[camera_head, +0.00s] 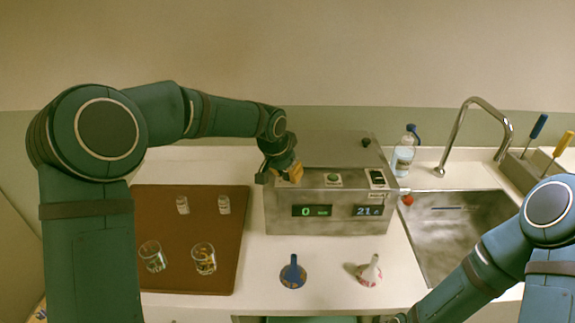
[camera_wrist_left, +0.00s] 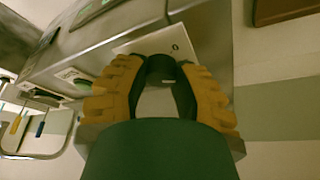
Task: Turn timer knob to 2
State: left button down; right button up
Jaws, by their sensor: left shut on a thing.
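The metal water bath (camera_head: 325,229) stands on the counter near the back wall. Its front displays show a green 0 (camera_head: 306,211) on the left and a blue 21 (camera_head: 364,211) on the right. My left gripper (camera_head: 289,174) reaches down to the left end of its control ledge and is shut on the timer knob. In the left wrist view, the orange fingers (camera_wrist_left: 160,80) close around the dark knob (camera_wrist_left: 161,68), over a white dial plate (camera_wrist_left: 172,42) with a 0 mark. The fingers mostly hide the knob. My right gripper is barely in view at the bottom edge; its fingers are not visible.
A brown tray (camera_head: 190,268) at left holds two small jars and two glasses. A bottle (camera_head: 404,155), faucet (camera_head: 466,120) and sink (camera_head: 450,235) are at right.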

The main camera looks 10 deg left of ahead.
pick_arm(q)
jog(key=shift+a+r+m+g+h+p, duration=0.15)
jog(key=shift+m+g+h+p, duration=0.15)
jog(key=shift+m+p, duration=0.5)
jog(key=shift+m+h+p, duration=0.3)
jog(key=shift+m+p, duration=0.25)
jog(key=shift+m, duration=0.45)
jog(key=m+p, duration=0.1)
jog(key=m, duration=0.1)
jog(key=m+g+h+p, duration=0.1)
jog(key=m, duration=0.1)
jog(key=shift+g, duration=0.3)
jog(key=shift+f+m, duration=0.2)
jog(key=shift+m, duration=0.1)
jog(key=c, duration=0.7)
grip_release()
jog(key=shift+w, duration=0.1)
jog(key=v, duration=1.2)
